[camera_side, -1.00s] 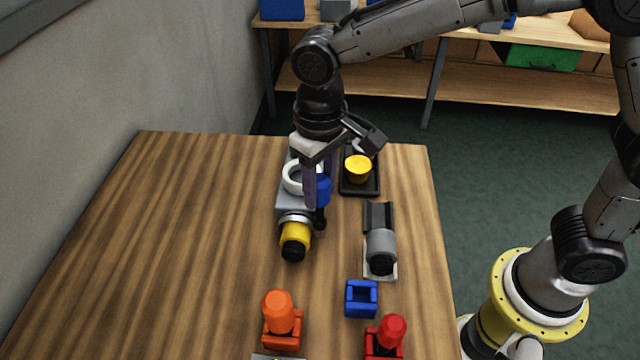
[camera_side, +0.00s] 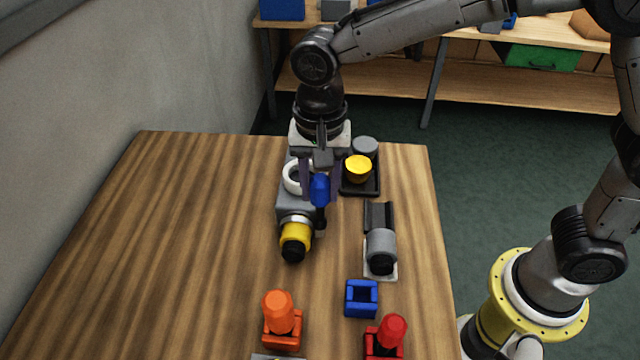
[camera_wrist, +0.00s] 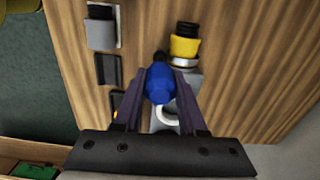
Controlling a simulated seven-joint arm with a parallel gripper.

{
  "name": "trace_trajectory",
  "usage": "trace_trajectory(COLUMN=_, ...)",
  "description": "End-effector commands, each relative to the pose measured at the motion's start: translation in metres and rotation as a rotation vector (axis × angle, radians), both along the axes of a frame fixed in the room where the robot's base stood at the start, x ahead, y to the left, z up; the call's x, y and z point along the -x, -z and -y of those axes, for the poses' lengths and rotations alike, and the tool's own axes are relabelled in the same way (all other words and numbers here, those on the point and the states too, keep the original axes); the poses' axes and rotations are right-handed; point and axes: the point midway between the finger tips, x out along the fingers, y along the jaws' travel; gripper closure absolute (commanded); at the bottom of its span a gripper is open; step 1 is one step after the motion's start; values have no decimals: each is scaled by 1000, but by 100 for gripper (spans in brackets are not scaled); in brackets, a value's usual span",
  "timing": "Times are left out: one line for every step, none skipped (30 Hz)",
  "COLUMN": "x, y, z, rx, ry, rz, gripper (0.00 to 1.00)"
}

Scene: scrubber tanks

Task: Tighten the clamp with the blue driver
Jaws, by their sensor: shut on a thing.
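My gripper (camera_side: 320,190) is shut on the blue driver (camera_side: 319,188), one finger on each side of its handle. The driver stands roughly upright, its dark shaft pointing down at the right side of the silver clamp band (camera_side: 296,219). The band sits between the grey tank body (camera_side: 291,205) and a yellow part with a black end (camera_side: 295,236). In the wrist view the blue handle (camera_wrist: 160,84) lies between my fingers, and the dark tip is beside the clamp band (camera_wrist: 184,62). I cannot tell whether the tip is seated on the clamp's screw.
A white ring (camera_side: 290,178) tops the tank. A black tray (camera_side: 373,187) with a yellow cup (camera_side: 358,169) and a grey cylinder (camera_side: 380,247) stand to the right. An empty blue holder (camera_side: 361,298), an orange tool (camera_side: 278,311) and a red tool (camera_side: 391,331) are nearer. The table's left is clear.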

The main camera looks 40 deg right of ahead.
Motion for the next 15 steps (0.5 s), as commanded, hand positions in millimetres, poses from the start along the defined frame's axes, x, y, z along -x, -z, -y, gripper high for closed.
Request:
trace_trajectory(x=0, y=0, z=0, rx=-1, ry=9, rz=1, gripper=100)
trace_trajectory(x=0, y=0, z=0, rx=-1, ry=12, rz=1, gripper=100)
trace_trajectory(x=0, y=0, z=0, rx=-1, ry=12, rz=1, gripper=100)
trace_trajectory(x=0, y=0, z=0, rx=-1, ry=11, rz=1, gripper=100)
trace_trajectory(x=0, y=0, z=0, rx=-1, ry=11, rz=1, gripper=100)
trace_trajectory(x=0, y=0, z=0, rx=-1, ry=10, rz=1, gripper=100)
trace_trajectory(x=0, y=0, z=0, rx=-1, ry=10, rz=1, gripper=100)
trace_trajectory(x=0, y=0, z=0, rx=-1, ry=10, rz=1, gripper=100)
trace_trajectory(x=0, y=-1, z=0, rx=-1, ry=9, rz=1, gripper=100)
trace_trajectory(x=0, y=-1, z=0, rx=-1, ry=9, rz=1, gripper=100)
trace_trajectory(x=0, y=-2, z=0, rx=-1, ry=9, rz=1, gripper=100)
trace_trajectory(x=0, y=-3, z=0, rx=-1, ry=9, rz=2, gripper=100)
trace_trajectory(x=-1, y=-4, z=0, rx=-2, ry=8, rz=3, gripper=100)
trace_trajectory(x=-1, y=-6, z=0, rx=-2, ry=8, rz=3, gripper=100)
trace_trajectory(x=-1, y=-8, z=0, rx=-2, ry=8, rz=3, gripper=100)
